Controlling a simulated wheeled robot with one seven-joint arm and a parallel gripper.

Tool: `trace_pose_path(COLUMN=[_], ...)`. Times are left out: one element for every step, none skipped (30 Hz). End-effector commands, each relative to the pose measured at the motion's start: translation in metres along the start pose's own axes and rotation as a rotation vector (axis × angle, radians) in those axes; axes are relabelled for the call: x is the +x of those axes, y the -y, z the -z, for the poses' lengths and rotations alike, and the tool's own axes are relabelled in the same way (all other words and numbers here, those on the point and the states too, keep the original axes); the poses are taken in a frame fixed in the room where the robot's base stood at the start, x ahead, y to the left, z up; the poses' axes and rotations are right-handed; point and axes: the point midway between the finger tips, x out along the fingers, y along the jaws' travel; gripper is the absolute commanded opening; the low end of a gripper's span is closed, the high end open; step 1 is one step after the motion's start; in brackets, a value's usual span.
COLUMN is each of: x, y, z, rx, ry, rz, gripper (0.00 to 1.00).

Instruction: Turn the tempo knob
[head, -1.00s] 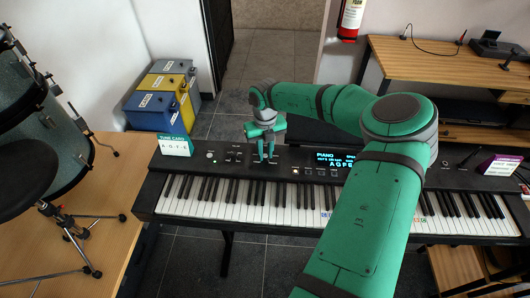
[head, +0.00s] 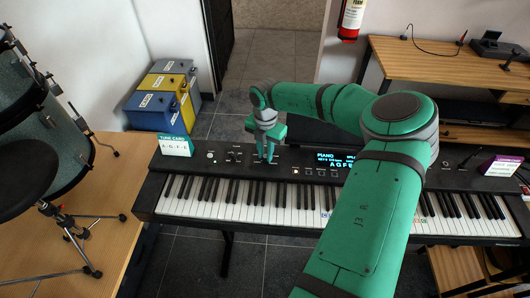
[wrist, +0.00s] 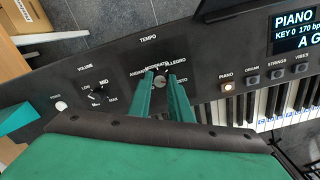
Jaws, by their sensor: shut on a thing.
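The tempo knob (wrist: 160,82) is a small round knob on the piano's black panel, under the label TEMPO, with ANDANTE, MODERATO and ALLEGRO printed around it. My gripper (wrist: 161,77) points down with its two green fingers on either side of the knob, shut on it. In the head view my gripper (head: 265,158) stands upright over the panel. The fingers hide part of the knob and scale; I cannot tell exactly where its pointer is. The keyboard (head: 220,157) has a lit display (wrist: 295,32) reading PIANO, KEY 0 and what looks like 170 bpm.
The volume knob (wrist: 98,96) sits left of the tempo knob. A lit PIANO button (wrist: 227,87) lies to its right. A teal tune card (head: 175,145) stands on the keyboard's left end and a purple-topped card (head: 500,166) on its right.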

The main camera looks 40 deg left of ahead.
Motion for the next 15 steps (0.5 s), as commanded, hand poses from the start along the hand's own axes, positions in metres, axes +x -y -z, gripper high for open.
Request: trace_pose_path(x=[0.0004,0.0004,0.0004,0.0004,0.0004,0.0004,0.0005,0.0005,0.0005,0.0005,0.0005,0.0005,0.0005,0.0005,0.0005], y=[-0.0007,-0.0006,-0.0005,-0.0005,-0.0004,-0.0004,-0.0004,-0.0003,-0.0003,-0.0003,-0.0003,-0.0003,-0.0003,-0.0004,-0.0004], z=[0.0016,0.0015,0.0014,0.0014,0.0013,0.0013,0.0012,0.0012,0.0012,0.0012,0.0011,0.0011,0.0011,0.001,0.001], rx=[0.02,0.033,0.047,0.058,0.067,0.077,0.084,0.09,0.096,0.1,0.103,0.106,0.107,0.109,0.11], ry=[-0.003,-0.003,-0.003,-0.003,-0.003,-0.003,-0.003,-0.003,-0.003,-0.003,-0.002,-0.002,-0.002,-0.002,-0.002], rz=[0.0,0.0,0.0,0.0,0.0,-0.001,-0.001,-0.001,-0.001,-0.001,-0.001,-0.001,-0.001,-0.001,-0.001], gripper=[0.0,0.0,0.0,0.0,0.0,0.0,0.0,0.0,0.0,0.0,0.0,0.0,0.0,0.0,0.0])
